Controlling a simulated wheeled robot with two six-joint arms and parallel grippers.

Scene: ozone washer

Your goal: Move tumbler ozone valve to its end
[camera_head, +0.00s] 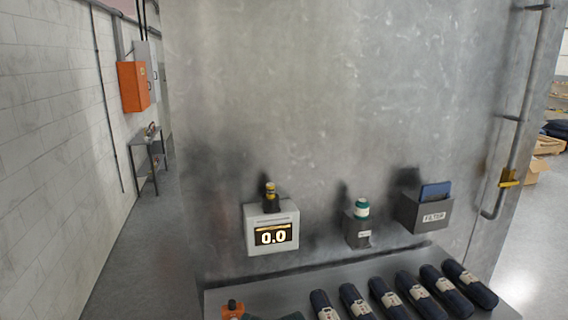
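A yellow valve handle (509,178) sits on a grey vertical pipe (524,110) at the right edge of the large metal panel. The handle appears to stick out sideways from the pipe, a little above the pipe's lower bend. No label can be read on it, so I cannot tell for sure that it is the tumbler ozone valve. Neither of my grippers shows in the head view.
A display box (272,230) reading 0.0, a small holder with a green-capped bottle (361,209) and a FILTER box (424,213) are along the panel. Below, a shelf (265,286) bears several dark rolled bundles (384,298) and an orange item (232,310). Floor is clear at left.

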